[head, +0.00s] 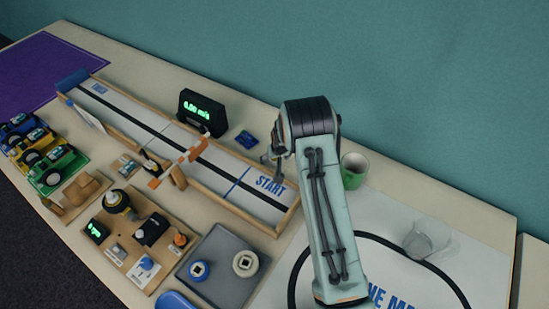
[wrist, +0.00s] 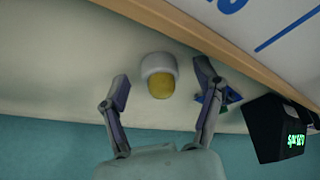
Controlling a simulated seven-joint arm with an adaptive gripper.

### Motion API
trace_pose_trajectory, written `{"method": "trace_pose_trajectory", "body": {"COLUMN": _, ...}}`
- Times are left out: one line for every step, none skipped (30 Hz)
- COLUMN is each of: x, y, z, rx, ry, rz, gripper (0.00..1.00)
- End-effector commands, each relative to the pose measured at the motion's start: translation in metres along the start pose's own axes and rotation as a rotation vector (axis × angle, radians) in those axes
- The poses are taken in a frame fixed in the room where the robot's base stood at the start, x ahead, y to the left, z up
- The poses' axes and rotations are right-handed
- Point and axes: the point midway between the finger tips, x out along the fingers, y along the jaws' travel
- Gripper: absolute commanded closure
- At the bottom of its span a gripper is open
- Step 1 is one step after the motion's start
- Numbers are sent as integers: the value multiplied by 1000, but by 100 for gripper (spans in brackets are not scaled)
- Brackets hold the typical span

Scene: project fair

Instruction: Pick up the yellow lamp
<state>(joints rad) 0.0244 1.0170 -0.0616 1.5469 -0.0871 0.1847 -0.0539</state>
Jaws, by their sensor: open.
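The yellow lamp (wrist: 159,87), a small thing with a white rounded part and a yellow part, stands on the pale table close to the wooden track edge in the wrist view. My gripper (wrist: 162,76) is open, with one finger on each side of the lamp in the picture. I see no contact between the fingers and the lamp. In the head view my gripper (head: 272,157) is partly hidden by my arm, near the START end of the track. I cannot make out this lamp there.
The wooden track (head: 232,184) runs alongside. A black speed display (head: 203,112) and a small blue item (head: 246,139) are close by; the display also shows in the wrist view (wrist: 277,130). A green cup (head: 353,172) stands right of my arm, a clear vessel (head: 425,238) farther right.

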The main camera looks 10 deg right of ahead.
Motion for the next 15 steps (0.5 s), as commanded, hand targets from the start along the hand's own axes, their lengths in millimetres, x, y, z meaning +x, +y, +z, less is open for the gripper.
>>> {"method": "trace_pose_trajectory", "body": {"x": 0, "y": 0, "z": 0, "rx": 0, "ry": 0, "rz": 0, "gripper": 33}}
{"method": "trace_pose_trajectory", "body": {"x": 0, "y": 0, "z": 0, "rx": 0, "ry": 0, "rz": 0, "gripper": 33}}
{"method": "trace_pose_trajectory", "body": {"x": 0, "y": 0, "z": 0, "rx": 0, "ry": 0, "rz": 0, "gripper": 33}}
{"method": "trace_pose_trajectory", "body": {"x": 0, "y": 0, "z": 0, "rx": 0, "ry": 0, "rz": 0, "gripper": 33}}
{"method": "trace_pose_trajectory", "body": {"x": 0, "y": 0, "z": 0, "rx": 0, "ry": 0, "rz": 0, "gripper": 33}}
{"method": "trace_pose_trajectory", "body": {"x": 0, "y": 0, "z": 0, "rx": 0, "ry": 0, "rz": 0, "gripper": 46}}
{"method": "trace_pose_trajectory", "body": {"x": 0, "y": 0, "z": 0, "rx": 0, "ry": 0, "rz": 0, "gripper": 55}}
{"method": "trace_pose_trajectory", "body": {"x": 0, "y": 0, "z": 0, "rx": 0, "ry": 0, "rz": 0, "gripper": 65}}
{"method": "trace_pose_trajectory", "body": {"x": 0, "y": 0, "z": 0, "rx": 0, "ry": 0, "rz": 0, "gripper": 77}}
{"method": "trace_pose_trajectory", "body": {"x": 0, "y": 0, "z": 0, "rx": 0, "ry": 0, "rz": 0, "gripper": 87}}
{"method": "trace_pose_trajectory", "body": {"x": 0, "y": 0, "z": 0, "rx": 0, "ry": -1, "rz": 0, "gripper": 89}}
{"method": "trace_pose_trajectory", "body": {"x": 0, "y": 0, "z": 0, "rx": 0, "ry": -1, "rz": 0, "gripper": 90}}
{"method": "trace_pose_trajectory", "body": {"x": 0, "y": 0, "z": 0, "rx": 0, "ry": -1, "rz": 0, "gripper": 90}}
{"method": "trace_pose_trajectory", "body": {"x": 0, "y": 0, "z": 0, "rx": 0, "ry": -1, "rz": 0, "gripper": 90}}
{"method": "trace_pose_trajectory", "body": {"x": 0, "y": 0, "z": 0, "rx": 0, "ry": -1, "rz": 0, "gripper": 90}}
